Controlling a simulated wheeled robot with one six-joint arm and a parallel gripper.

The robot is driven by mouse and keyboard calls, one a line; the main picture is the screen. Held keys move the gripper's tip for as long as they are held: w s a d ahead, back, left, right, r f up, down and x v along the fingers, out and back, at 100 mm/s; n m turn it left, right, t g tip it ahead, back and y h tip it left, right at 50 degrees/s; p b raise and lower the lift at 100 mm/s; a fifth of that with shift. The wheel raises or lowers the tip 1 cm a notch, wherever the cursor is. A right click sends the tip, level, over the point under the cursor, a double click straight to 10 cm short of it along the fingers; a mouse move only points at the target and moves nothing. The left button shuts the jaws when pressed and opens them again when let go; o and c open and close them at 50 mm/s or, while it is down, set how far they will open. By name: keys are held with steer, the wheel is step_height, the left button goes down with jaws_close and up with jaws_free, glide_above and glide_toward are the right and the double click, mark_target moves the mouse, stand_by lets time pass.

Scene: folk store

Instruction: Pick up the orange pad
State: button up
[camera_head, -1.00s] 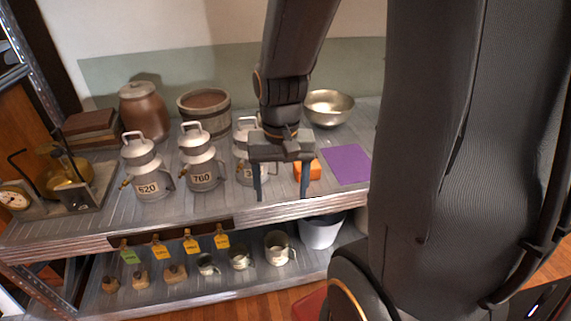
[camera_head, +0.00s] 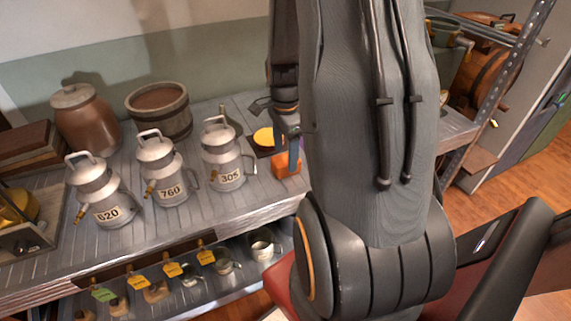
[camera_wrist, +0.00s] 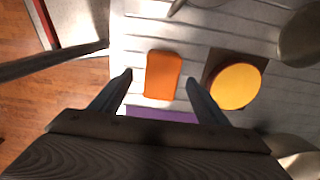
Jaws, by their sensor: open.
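The orange pad (camera_head: 287,163) lies on the grey slatted shelf, partly hidden by my arm in the head view. In the wrist view the orange pad (camera_wrist: 163,72) is a rounded rectangle seen whole between my fingertips and slightly beyond them. My gripper (camera_wrist: 158,78) is open, with one finger on each side of the pad in that view and nothing held. Its height above the pad is hard to judge.
A yellow disc on a dark square base (camera_wrist: 236,86) stands close right of the pad. A purple sheet (camera_wrist: 160,116) lies near the gripper's palm. Three numbered metal cans, including can 305 (camera_head: 222,153), stand left of the pad in the head view. A wooden tub (camera_head: 160,112) is behind.

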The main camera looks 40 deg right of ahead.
mark_target(286, 159)
steer(key=shift+w+d+f+p, duration=0.1)
steer(key=shift+f+p, duration=0.1)
steer(key=shift+f, duration=0.95)
steer(key=shift+d+f+p, duration=0.1)
steer(key=shift+f+p, duration=0.05)
steer(key=shift+f, duration=0.95)
steer(key=c, duration=1.1)
